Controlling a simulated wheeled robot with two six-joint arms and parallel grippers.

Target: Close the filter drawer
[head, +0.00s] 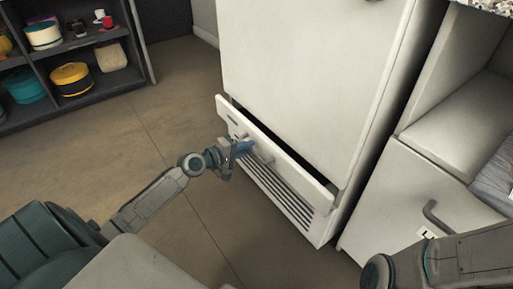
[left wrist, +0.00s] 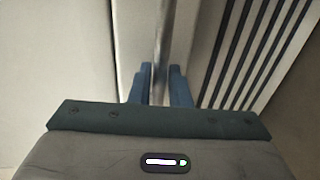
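The filter drawer (head: 292,166) is the low white front with a slatted grille at the foot of the tall white cabinet. It stands partly open, with a dark gap behind its top edge. Its bar handle (head: 263,156) is on the front and shows as a thin bar in the left wrist view (left wrist: 160,45). My right gripper is out of view; only part of that arm shows at lower right.
The tall white cabinet (head: 300,70) rises above the drawer. A lower white unit with a grey handle (head: 436,217) stands to the right. A dark shelf (head: 103,84) with pots and cups is at upper left. The floor (head: 150,130) left of the drawer is clear.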

